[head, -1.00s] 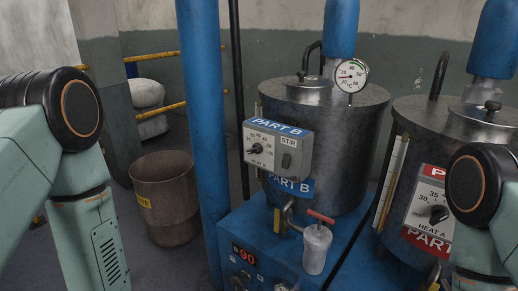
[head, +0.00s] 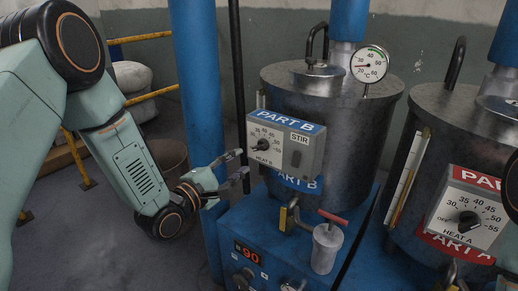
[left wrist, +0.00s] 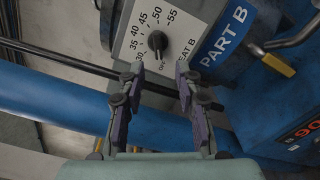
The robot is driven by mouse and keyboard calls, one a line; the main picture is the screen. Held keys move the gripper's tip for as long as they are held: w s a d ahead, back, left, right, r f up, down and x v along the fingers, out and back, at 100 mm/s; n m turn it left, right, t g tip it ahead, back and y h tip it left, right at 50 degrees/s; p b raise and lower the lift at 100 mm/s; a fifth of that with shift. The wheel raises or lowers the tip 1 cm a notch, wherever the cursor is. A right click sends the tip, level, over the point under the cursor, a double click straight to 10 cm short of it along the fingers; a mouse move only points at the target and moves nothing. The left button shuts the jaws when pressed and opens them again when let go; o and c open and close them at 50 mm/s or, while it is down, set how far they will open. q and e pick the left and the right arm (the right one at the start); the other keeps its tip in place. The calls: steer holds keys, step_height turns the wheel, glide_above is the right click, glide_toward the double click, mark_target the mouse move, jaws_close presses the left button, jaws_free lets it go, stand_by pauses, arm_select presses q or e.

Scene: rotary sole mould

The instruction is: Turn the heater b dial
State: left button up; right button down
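The heater B dial (head: 262,145) is a black knob on the pale scale plate of the grey PART B control box (head: 308,150), mounted on the front of the steel tank. It also shows in the left wrist view (left wrist: 157,41), beyond the fingertips. My left gripper (head: 243,164) is just left of and below the box, its fingers apart and pointing toward it. In the left wrist view the left gripper (left wrist: 161,88) is open and empty, with a gap between it and the dial. My right gripper is not in view.
A blue post (head: 200,90) and a thin black pole (head: 238,80) stand left of the tank. A STIR switch (head: 296,158) is on the same box. Below are a valve with a red handle (head: 333,217) and a red 90 display (head: 249,253). The HEAT A panel (head: 468,215) is at right.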

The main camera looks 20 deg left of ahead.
mark_target(257, 149)
arm_select(q)
steer(key=shift+n, duration=0.5)
steer(key=x, duration=0.5)
steer(key=shift+w+d+b, duration=0.3)
steer(key=shift+b, duration=0.1)
steer(key=shift+w+d+r, duration=0.25)
steer(key=shift+w+d, duration=0.1)
steer(key=shift+w, duration=0.1)
steer(key=shift+w+a, duration=0.2)
steer(key=shift+a, duration=0.05)
steer(key=shift+w+f, duration=0.15)
steer(key=shift+d, duration=0.2)
steer(key=c, duration=0.3)
steer(key=shift+a, duration=0.1)
jaws_close()
